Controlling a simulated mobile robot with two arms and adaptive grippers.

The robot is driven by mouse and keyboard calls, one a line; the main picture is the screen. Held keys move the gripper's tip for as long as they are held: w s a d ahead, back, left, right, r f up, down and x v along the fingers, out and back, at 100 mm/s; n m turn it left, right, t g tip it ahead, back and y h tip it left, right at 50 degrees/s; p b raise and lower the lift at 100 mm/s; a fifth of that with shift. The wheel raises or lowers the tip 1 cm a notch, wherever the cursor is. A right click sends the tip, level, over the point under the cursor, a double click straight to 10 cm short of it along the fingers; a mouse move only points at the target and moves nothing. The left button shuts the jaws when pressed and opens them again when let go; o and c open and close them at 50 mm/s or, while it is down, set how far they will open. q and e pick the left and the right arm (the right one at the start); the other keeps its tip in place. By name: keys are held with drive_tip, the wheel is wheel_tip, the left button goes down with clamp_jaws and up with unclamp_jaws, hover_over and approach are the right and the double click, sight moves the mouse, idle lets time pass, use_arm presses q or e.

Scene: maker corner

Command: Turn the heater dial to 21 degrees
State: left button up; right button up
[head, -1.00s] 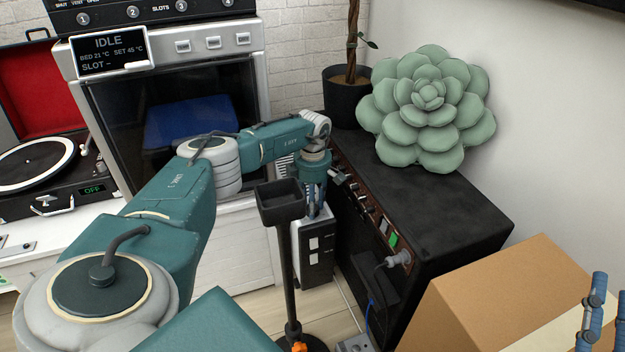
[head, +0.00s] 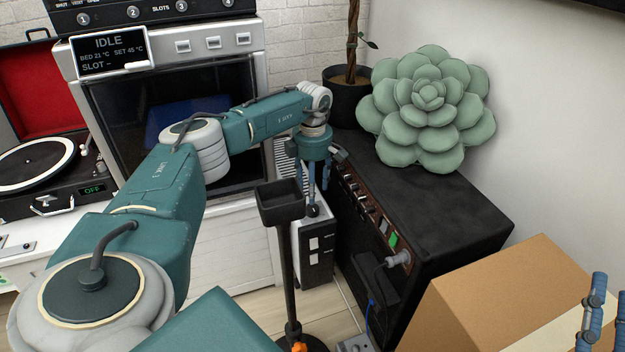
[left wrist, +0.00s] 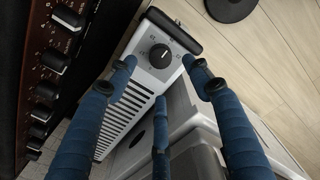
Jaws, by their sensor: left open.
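The heater (head: 318,229) is a narrow white body with a dark front, standing on the floor beside the black amplifier. Its white top also shows in the left wrist view (left wrist: 137,84), with slotted vents and a round black dial (left wrist: 160,56). The dial's white pointer line is visible, but the small numbers around it are too blurred to read surely. My left gripper (head: 318,196) is above the heater top, its fingers open and pointing down. In the left wrist view its blue fingers (left wrist: 160,74) spread around the dial, apparently not touching it. Only part of my right gripper (head: 604,285) shows at the right edge.
The black amplifier (head: 440,205) with a knob row stands right of the heater, bearing a green succulent cushion (head: 430,105) and a potted plant (head: 346,98). A dark tray on a stand (head: 281,206) is in front. A cardboard box (head: 500,290) is at right.

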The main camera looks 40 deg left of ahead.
use_arm(q)
drive_tip(key=shift+r, duration=2.35)
